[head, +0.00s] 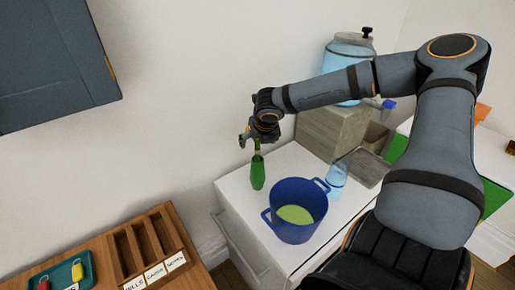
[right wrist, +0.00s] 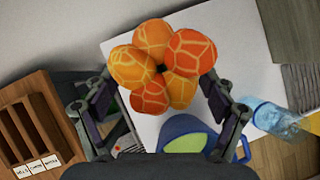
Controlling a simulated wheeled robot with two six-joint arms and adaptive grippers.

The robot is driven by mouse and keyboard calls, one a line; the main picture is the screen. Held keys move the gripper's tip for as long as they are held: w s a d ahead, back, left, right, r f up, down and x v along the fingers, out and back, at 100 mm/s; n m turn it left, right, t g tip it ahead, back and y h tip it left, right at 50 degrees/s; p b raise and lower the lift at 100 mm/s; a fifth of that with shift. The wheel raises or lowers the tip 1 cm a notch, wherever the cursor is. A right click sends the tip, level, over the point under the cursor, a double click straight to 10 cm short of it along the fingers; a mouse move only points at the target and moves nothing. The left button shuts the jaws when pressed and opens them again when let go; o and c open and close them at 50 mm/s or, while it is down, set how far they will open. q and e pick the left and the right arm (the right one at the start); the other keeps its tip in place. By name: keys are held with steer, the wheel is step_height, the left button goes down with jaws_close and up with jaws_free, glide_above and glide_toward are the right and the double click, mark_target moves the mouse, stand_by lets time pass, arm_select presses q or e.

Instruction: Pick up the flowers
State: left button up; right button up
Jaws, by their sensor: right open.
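A bunch of orange, patterned round flowers (right wrist: 160,68) fills the space between the two fingers of my right gripper (right wrist: 158,100) in the right wrist view. The fingers are spread apart, one on each side of the blooms. In the head view my right gripper (head: 256,140) hangs just above a slim green vase (head: 257,173) on the white cabinet top. The blooms cannot be made out there, and the wrist view hides what is below them. My left gripper is in neither view.
A blue two-handled pot (head: 298,213) with green contents stands on the white cabinet (head: 236,190), close to the vase. A wooden compartment rack (head: 146,247) is at lower left. The wall is close behind.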

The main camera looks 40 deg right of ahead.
steer(key=shift+w+d+f, duration=0.15)
steer(key=shift+w+f, duration=0.1)
steer(key=shift+f, duration=0.25)
steer(key=shift+c, duration=0.2)
steer(key=c, duration=1.7)
jaws_close()
